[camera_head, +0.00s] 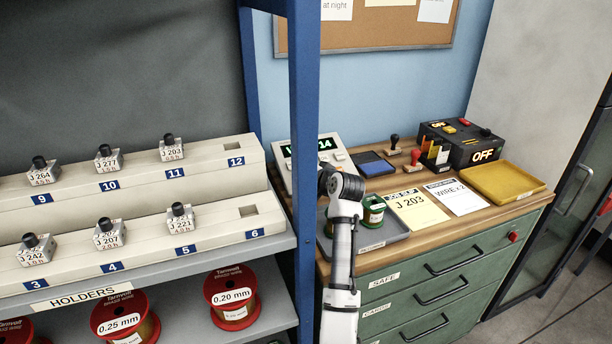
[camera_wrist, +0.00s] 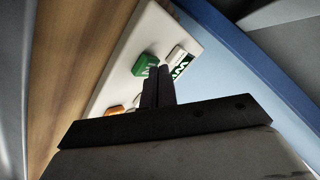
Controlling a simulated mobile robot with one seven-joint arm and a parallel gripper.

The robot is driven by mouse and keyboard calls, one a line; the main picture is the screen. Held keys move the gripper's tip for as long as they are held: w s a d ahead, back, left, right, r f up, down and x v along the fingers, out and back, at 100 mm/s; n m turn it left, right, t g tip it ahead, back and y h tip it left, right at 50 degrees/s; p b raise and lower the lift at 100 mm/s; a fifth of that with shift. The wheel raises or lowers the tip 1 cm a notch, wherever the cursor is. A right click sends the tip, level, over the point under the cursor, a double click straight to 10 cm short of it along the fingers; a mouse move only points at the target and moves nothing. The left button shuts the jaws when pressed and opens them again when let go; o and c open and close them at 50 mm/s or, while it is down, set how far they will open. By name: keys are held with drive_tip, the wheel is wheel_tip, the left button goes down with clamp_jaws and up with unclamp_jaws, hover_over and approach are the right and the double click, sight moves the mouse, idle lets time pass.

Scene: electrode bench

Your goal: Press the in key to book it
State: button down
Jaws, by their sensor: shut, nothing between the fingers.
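The booking terminal, a pale box with a dark display, stands at the back left of the bench in the head view (camera_head: 341,155). My arm covers part of its front there. The lettering on the green key is too small to read surely. My gripper (camera_wrist: 158,70) is shut and empty. Its fingertips appear beside the green key; whether they touch it I cannot tell.
A blue shelf post (camera_head: 304,120) stands close to the left of my arm. A grey tray (camera_head: 391,228) with green spools, a job slip (camera_head: 417,209) reading J 203, stamps and a yellow tray (camera_head: 507,181) lie to the right. Electrode holders sit on the rack (camera_head: 215,160) at left.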

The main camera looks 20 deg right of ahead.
drive_tip(key=shift+d+r, duration=0.15)
drive_tip(key=shift+r, duration=0.15)
drive_tip(key=shift+s+r, duration=0.15)
drive_tip(key=shift+r, duration=0.1)
drive_tip(key=r+p, duration=0.1)
drive_tip(key=s+r+p, duration=0.1)
drive_tip(key=r+p, duration=0.1)
drive_tip(key=r, duration=0.1)
drive_tip(key=shift+s+p, duration=0.4)
drive_tip(key=shift+d, duration=0.1)
idle(0.3)
